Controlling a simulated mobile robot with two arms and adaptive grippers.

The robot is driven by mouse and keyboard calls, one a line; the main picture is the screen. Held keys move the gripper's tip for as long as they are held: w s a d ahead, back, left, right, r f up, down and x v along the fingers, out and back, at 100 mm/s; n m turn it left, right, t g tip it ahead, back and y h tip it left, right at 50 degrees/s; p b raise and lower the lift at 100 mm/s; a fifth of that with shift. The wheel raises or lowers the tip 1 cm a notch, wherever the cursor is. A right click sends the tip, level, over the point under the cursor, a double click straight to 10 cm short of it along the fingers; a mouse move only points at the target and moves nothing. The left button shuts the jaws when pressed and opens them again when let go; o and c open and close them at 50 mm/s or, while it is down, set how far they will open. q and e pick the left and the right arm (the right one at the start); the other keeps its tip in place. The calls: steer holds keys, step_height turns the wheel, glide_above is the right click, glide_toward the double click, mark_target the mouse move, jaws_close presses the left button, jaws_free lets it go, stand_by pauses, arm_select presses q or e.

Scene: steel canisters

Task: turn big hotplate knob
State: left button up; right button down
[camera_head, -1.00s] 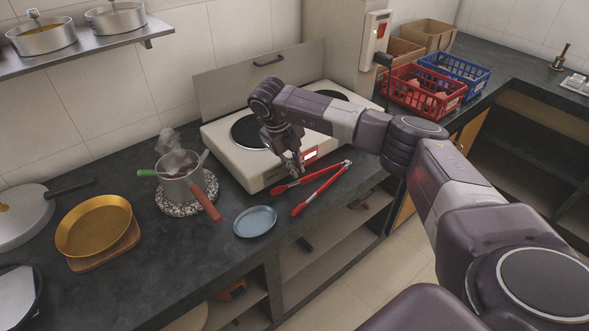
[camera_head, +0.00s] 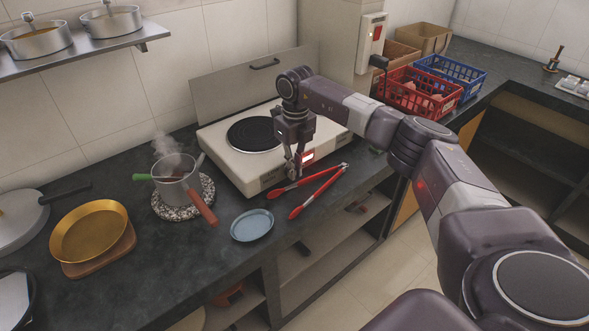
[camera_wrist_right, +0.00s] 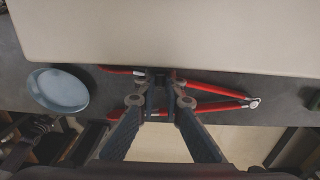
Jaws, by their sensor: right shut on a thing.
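The white two-plate hotplate (camera_head: 226,150) stands on the dark counter, its large black left plate (camera_head: 255,133) in clear view. A red-lit panel (camera_head: 308,156) shows on its front face. My right gripper (camera_head: 294,172) points down at this front face, just left of the lit panel. Its fingers are shut on the knob, which the fingers almost wholly hide. In the right wrist view the fingertips (camera_wrist_right: 160,82) meet at the front edge of the hotplate (camera_wrist_right: 170,35). My left gripper is not in view.
Red-handled tongs (camera_head: 318,191) lie on the counter just below my right gripper. A blue plate (camera_head: 252,225), a steaming pot (camera_head: 176,183) and a golden pan (camera_head: 89,232) are to the left. Red (camera_head: 415,93) and blue (camera_head: 455,77) crates stand at the back right.

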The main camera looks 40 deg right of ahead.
steer(key=c, duration=2.3)
jaws_free()
step_height(320, 180, up, 12)
steer(key=shift+d+r, duration=0.1)
